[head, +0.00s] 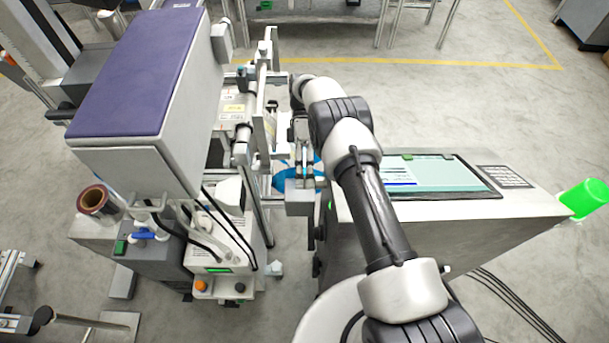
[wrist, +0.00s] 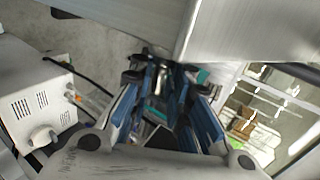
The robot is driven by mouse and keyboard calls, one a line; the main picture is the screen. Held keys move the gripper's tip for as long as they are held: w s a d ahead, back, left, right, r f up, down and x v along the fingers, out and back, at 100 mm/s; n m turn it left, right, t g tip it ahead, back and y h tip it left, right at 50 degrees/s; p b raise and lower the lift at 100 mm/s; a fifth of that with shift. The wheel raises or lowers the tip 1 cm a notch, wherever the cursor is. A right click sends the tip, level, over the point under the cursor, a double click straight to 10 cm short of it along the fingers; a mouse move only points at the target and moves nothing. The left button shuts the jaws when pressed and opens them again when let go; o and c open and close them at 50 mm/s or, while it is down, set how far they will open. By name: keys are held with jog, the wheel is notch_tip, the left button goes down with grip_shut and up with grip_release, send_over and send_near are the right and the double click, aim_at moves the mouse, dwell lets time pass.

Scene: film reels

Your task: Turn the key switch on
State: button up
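I cannot pick out the key switch for certain in either view; my arm and gripper hide part of the machine. In the head view, my gripper (head: 303,172) reaches down between the purple-topped machine and the grey console, beside a small grey box (head: 299,197). In the wrist view, the blue-sided fingers of my gripper (wrist: 164,82) point at a dim, cluttered spot below a large grey metal face. Their tips look apart, with a narrow gap. A small pale metallic part shows between or behind them; I cannot tell whether they touch it.
The purple-topped machine (head: 140,75) stands left, with a control box (head: 217,283) carrying an orange button and cables. The console (head: 445,235) with a screen stands right, a green cylinder (head: 586,198) at its end. A white vented box (wrist: 36,98) is left in the wrist view.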

jog(key=shift+o, duration=1.1)
jog(key=shift+w, duration=0.1)
jog(key=shift+r+t, duration=0.2)
jog(key=shift+t, duration=0.1)
